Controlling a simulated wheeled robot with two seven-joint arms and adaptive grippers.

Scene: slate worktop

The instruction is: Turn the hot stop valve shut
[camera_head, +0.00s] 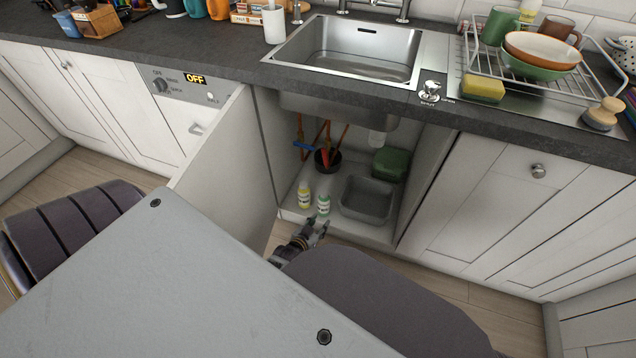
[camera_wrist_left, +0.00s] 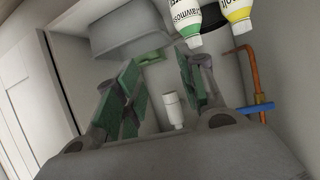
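Under the sink, copper pipes (camera_head: 344,137) run down the back of the open cabinet. A blue lever (camera_head: 302,145) sits on the left pipe; the wrist view also shows a blue lever (camera_wrist_left: 255,108) beside a copper pipe (camera_wrist_left: 257,72). An orange-red shape (camera_head: 325,156) shows at a dark round pot; I cannot tell whether it is the hot valve's handle. My left gripper (camera_head: 318,227) is at the cabinet's front opening, in front of the bottles and apart from the pipes. Its green-padded fingers (camera_wrist_left: 158,88) are spread and empty. My right gripper is not in view.
A yellow-labelled bottle (camera_head: 304,198) and a green-labelled bottle (camera_head: 323,205) stand near the cabinet front. A grey basin (camera_head: 366,201) and a green box (camera_head: 390,163) are to their right. The open door (camera_head: 222,170) bounds the left side. The sink bowl (camera_head: 350,105) hangs above.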

